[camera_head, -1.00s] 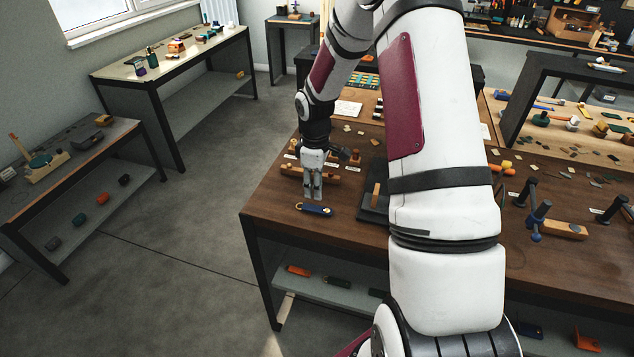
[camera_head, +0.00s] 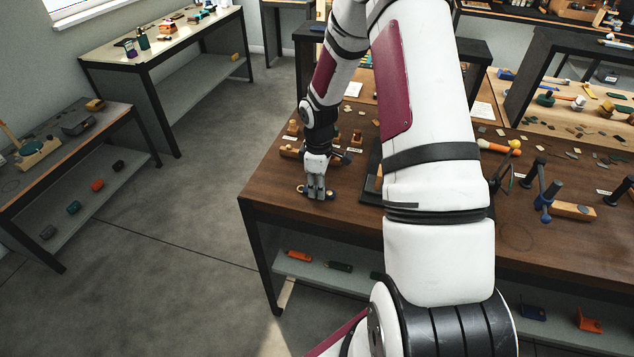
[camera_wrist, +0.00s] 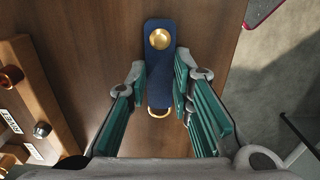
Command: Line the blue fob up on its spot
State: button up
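The blue fob (camera_wrist: 160,70) is a narrow dark-blue strip with a brass stud near its far end and a brass ring (camera_wrist: 160,113) at its near end. It lies on the brown bench top (camera_head: 262,195). My gripper (camera_wrist: 162,82) is down over it, with its teal-padded fingers on either side of the strip. The fingertips look very close to the fob's edges; contact cannot be made out. In the head view my gripper (camera_head: 317,194) hides most of the fob, and the ring (camera_head: 301,189) shows at its left. I cannot make out the fob's spot.
Wooden blocks with small pegs and labels (camera_wrist: 40,100) stand left of my gripper in the wrist view. A dark stand (camera_head: 371,183) is close to its right in the head view. The bench's left edge and open floor are nearby.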

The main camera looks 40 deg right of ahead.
jog(key=shift+r, duration=0.1)
jog(key=shift+r+p, duration=0.9)
jog(key=shift+r, duration=1.45)
